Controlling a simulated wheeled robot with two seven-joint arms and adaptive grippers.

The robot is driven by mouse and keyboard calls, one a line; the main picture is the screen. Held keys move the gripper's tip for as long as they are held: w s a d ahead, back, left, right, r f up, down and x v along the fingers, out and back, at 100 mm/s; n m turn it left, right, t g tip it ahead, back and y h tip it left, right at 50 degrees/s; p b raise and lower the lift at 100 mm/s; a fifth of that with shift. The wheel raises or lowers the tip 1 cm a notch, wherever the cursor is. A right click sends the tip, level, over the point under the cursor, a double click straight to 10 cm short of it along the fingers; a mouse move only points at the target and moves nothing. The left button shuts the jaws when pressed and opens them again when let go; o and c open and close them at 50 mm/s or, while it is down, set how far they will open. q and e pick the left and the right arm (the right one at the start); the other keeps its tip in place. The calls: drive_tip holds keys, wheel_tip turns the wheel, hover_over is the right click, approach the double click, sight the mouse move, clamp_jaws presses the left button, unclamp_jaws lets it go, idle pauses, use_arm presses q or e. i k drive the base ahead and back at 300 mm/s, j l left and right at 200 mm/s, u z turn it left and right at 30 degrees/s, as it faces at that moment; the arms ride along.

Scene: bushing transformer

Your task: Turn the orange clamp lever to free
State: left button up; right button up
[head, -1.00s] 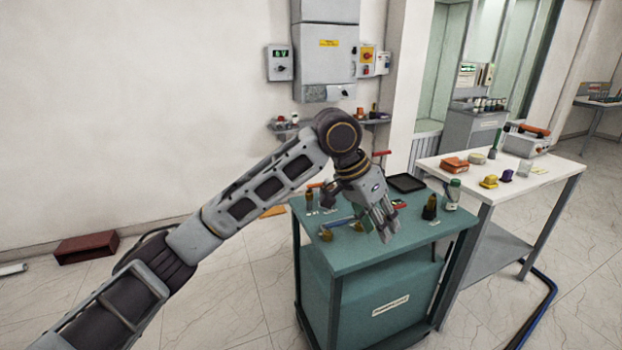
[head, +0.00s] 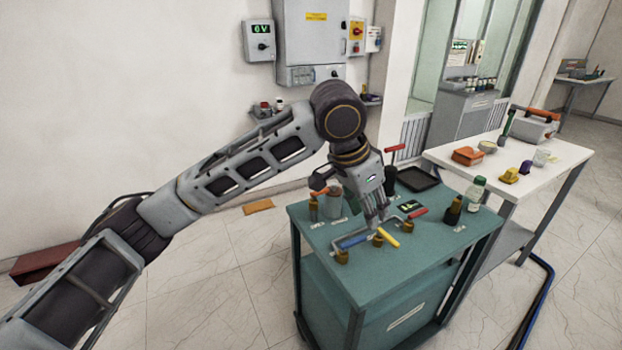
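An orange lever (head: 320,191) sits on top of a small brass post at the left of the teal cart top, beside a grey cylinder (head: 334,203). I take it for the clamp lever. My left gripper (head: 376,222) points down over the middle of the cart, to the right of the orange lever and apart from it. Its fingers are just behind a blue-handled bar (head: 353,241) and a yellow handle (head: 388,237). The fingers are small and overlap, so their opening and any contact are unclear. My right gripper is not in view.
The teal cart (head: 445,258) also holds a red-handled lever (head: 395,148), a black tray (head: 417,179), a red handle (head: 417,213), a dark bottle (head: 453,211) and a white-green bottle (head: 475,194). A white table (head: 560,170) with tools stands to the right.

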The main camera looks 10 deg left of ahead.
sight(314, 194)
drive_tip(key=i+j, duration=0.8)
